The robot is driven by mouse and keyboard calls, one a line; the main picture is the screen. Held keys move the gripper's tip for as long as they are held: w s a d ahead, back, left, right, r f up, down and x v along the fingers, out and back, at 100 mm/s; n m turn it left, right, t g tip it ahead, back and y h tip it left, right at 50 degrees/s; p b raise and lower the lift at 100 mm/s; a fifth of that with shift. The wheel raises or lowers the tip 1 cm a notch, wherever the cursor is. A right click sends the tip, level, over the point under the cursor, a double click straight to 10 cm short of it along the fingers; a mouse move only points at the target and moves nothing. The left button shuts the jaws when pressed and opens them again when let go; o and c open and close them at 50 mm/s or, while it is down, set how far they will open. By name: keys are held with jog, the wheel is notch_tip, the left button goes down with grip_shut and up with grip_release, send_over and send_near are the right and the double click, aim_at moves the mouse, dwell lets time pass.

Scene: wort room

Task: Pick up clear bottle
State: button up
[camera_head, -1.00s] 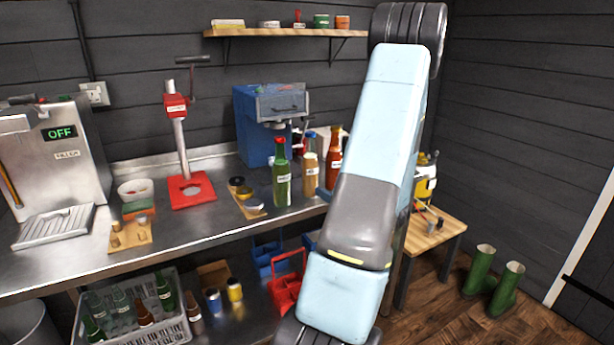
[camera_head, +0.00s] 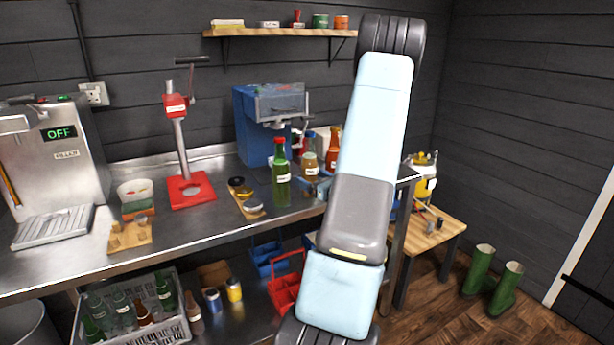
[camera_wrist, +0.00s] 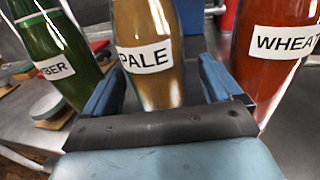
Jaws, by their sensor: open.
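A clear glass bottle with tan contents, labelled PALE (camera_wrist: 146,60), stands upright in the middle of the wrist view. In the head view this bottle (camera_head: 310,164) stands on the steel bench. My gripper (camera_wrist: 163,88) is open, with one blue finger on each side of the PALE bottle; contact cannot be told. A green bottle (camera_wrist: 52,52), its label partly cut off, stands to the left. A red-brown bottle labelled WHEAT (camera_wrist: 278,58) stands close to the right finger. In the head view these are the green bottle (camera_head: 281,162) and the red-brown bottle (camera_head: 333,150).
A blue machine (camera_head: 258,125) stands behind the bottles. A wooden board with small round items (camera_head: 246,198) lies left of them. A crate (camera_head: 175,330) of bottles, some clear, and a red carrier (camera_head: 288,290) are below. The bench front is mostly clear.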

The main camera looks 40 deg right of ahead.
aim_at(306, 176)
jog(key=w, duration=0.3)
jog(key=shift+w+f, duration=0.1)
jog(key=shift+w, duration=0.1)
jog(key=c, duration=1.5)
